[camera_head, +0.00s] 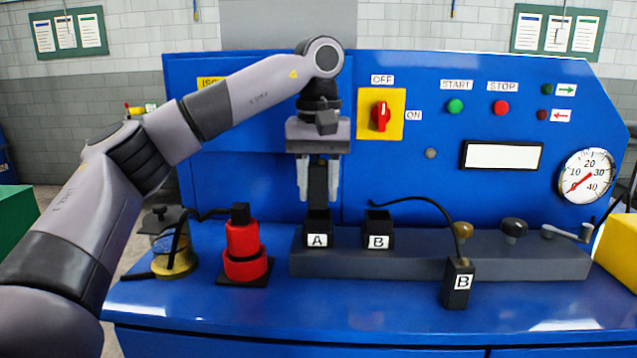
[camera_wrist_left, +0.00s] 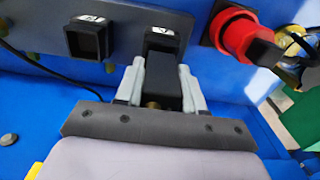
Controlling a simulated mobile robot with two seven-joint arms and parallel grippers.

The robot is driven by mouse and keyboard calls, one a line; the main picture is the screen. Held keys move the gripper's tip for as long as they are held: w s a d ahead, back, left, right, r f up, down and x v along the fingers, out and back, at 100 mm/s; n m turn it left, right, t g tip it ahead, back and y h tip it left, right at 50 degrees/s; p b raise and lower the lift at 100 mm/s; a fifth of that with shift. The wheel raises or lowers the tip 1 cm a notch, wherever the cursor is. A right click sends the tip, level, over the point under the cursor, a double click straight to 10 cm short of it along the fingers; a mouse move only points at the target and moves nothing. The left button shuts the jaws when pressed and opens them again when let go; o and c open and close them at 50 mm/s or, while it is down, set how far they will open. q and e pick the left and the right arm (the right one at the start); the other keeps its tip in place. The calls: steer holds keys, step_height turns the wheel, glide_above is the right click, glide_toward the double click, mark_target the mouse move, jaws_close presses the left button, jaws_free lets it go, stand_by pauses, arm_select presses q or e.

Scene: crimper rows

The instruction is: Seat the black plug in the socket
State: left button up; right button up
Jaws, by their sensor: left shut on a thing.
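My left gripper (camera_head: 318,195) points down and is shut on a black plug (camera_head: 318,178). The plug stands upright directly above the black socket marked A (camera_head: 317,222), and its lower end meets the socket's mouth. I cannot tell how deep it sits. In the left wrist view the plug (camera_wrist_left: 163,84) is between the two grey fingers, lined up with socket A (camera_wrist_left: 160,42). The socket marked B (camera_head: 378,222) is to the right and looks empty; it also shows in the left wrist view (camera_wrist_left: 87,40). My right gripper is not in view.
Knobs and a crank line the grey rail's right.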

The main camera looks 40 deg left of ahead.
mark_target(317, 164)
arm_select(q)
steer(key=shift+p, duration=0.35)
steer(key=shift+p, duration=0.7)
stand_by(1.0)
steer(key=shift+f+b, duration=0.55)
steer(key=shift+f, duration=0.7)
steer(key=o, duration=1.3)
steer(key=shift+c, duration=0.2)
steer(key=shift+r+p, duration=1.1)
steer(key=shift+r, duration=2.45)
steer(key=shift+s+f, duration=0.1)
